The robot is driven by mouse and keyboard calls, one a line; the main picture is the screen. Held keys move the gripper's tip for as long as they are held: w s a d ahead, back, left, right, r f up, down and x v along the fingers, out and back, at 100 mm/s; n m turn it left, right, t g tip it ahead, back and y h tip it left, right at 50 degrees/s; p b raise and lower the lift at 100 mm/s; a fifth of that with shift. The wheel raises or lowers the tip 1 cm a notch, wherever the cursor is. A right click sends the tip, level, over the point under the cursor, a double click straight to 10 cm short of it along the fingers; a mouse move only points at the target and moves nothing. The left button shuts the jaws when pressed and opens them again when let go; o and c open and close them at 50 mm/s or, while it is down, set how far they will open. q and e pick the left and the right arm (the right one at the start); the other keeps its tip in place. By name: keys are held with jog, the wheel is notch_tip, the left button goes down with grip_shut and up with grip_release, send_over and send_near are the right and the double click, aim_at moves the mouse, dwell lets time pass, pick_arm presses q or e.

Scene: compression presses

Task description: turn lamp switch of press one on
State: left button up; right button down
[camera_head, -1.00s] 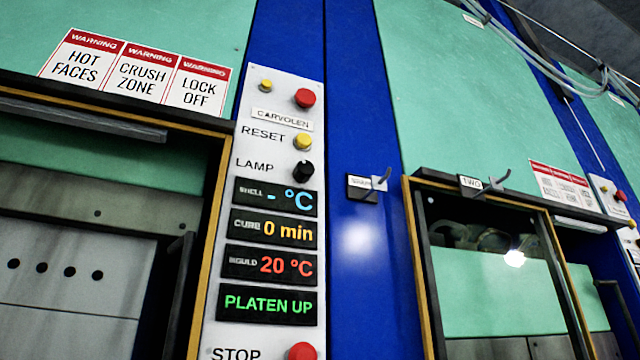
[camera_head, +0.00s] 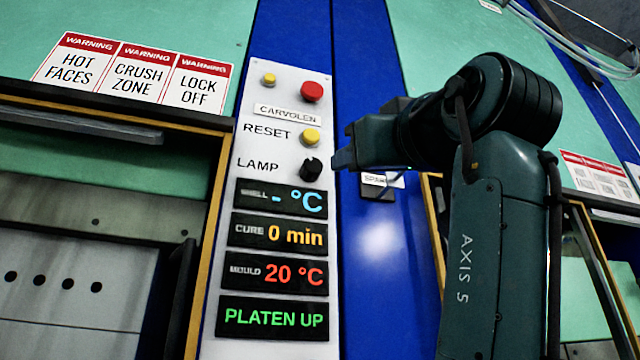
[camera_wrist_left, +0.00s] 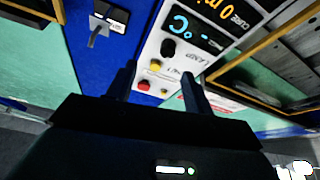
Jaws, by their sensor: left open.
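The lamp switch is a black knob (camera_head: 311,170) beside the word LAMP on the white control panel (camera_head: 255,215). A small pale mark shows on it; I cannot tell which position it is set to. The knob also shows in the left wrist view (camera_wrist_left: 168,47), upside down, beyond the fingers. My left gripper (camera_head: 345,158) is just right of the knob in the head view, pointing left, apart from it as far as I can see. In the left wrist view its two fingers (camera_wrist_left: 158,74) are spread with nothing between them. My right gripper is not in view.
A yellow reset button (camera_head: 310,137) and a red button (camera_head: 312,92) sit above the knob. Displays, including PLATEN UP (camera_head: 275,318), are below. A small sign (camera_head: 378,188), partly hidden by my arm, is on the blue column; a hook (camera_wrist_left: 97,38) projects there.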

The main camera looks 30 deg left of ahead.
aim_at(315, 168)
pick_arm(q)
jog(key=shift+n+g+y, duration=0.4)
jog(key=shift+n, duration=0.1)
jog(key=p+x, duration=0.1)
jog(key=x, duration=0.3)
jog(key=s+p+x, duration=0.1)
jog(key=x, duration=0.3)
jog(key=r+p+x, duration=0.1)
jog(key=p+x, duration=0.1)
jog(key=x, duration=0.2)
jog(key=shift+s+a, duration=0.35)
jog(key=shift+w+a, duration=0.3)
jog(key=shift+a, duration=0.1)
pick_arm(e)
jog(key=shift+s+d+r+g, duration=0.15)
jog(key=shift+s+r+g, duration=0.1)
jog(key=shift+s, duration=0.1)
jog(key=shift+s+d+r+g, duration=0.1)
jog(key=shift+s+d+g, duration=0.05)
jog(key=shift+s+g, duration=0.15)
pick_arm(q)
jog(key=shift+c, duration=0.5)
jog(key=c, duration=0.9)
